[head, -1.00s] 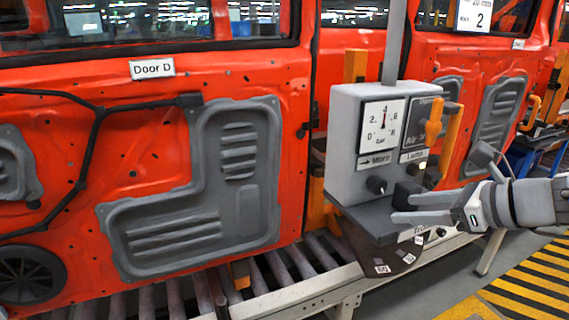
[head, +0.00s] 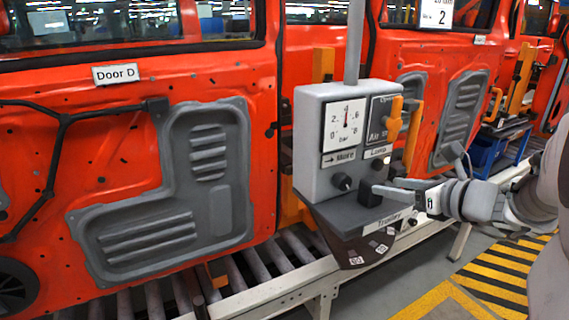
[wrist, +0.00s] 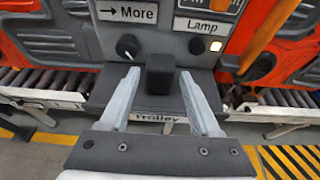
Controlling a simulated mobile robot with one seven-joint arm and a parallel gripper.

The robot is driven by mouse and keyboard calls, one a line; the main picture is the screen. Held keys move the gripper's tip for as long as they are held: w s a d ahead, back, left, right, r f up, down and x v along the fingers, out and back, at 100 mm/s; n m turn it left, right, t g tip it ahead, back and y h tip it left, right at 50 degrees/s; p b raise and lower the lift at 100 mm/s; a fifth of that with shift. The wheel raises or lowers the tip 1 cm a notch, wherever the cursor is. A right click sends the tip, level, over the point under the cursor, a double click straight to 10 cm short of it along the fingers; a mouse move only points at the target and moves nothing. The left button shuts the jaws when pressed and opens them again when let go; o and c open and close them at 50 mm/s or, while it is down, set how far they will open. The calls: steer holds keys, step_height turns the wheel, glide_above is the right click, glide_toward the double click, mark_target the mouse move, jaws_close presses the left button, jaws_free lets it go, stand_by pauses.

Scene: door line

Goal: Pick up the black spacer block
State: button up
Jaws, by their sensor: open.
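The black spacer block (head: 369,193) stands on the dark shelf marked "Trolley" (head: 372,226), below the grey control box. In the wrist view the block (wrist: 160,77) stands upright near the middle, between the ends of my two fingers. My gripper (head: 388,190) is open, reaching in from the right at block height. In the wrist view one finger shows on each side of the block, with a visible gap in the picture. I cannot tell whether either finger touches it. In the head view a finger partly overlaps the block.
The grey control box (head: 314,143) rises behind the block, with a gauge, labels and a black knob (head: 342,181) left of the block. An orange handle (head: 394,119) sticks out at its right. A roller conveyor (head: 262,268) and orange doors (head: 100,130) lie behind.

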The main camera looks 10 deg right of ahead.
mark_target(373, 180)
steer(key=shift+x, duration=3.35)
steer(key=shift+d, duration=0.1)
jaws_close()
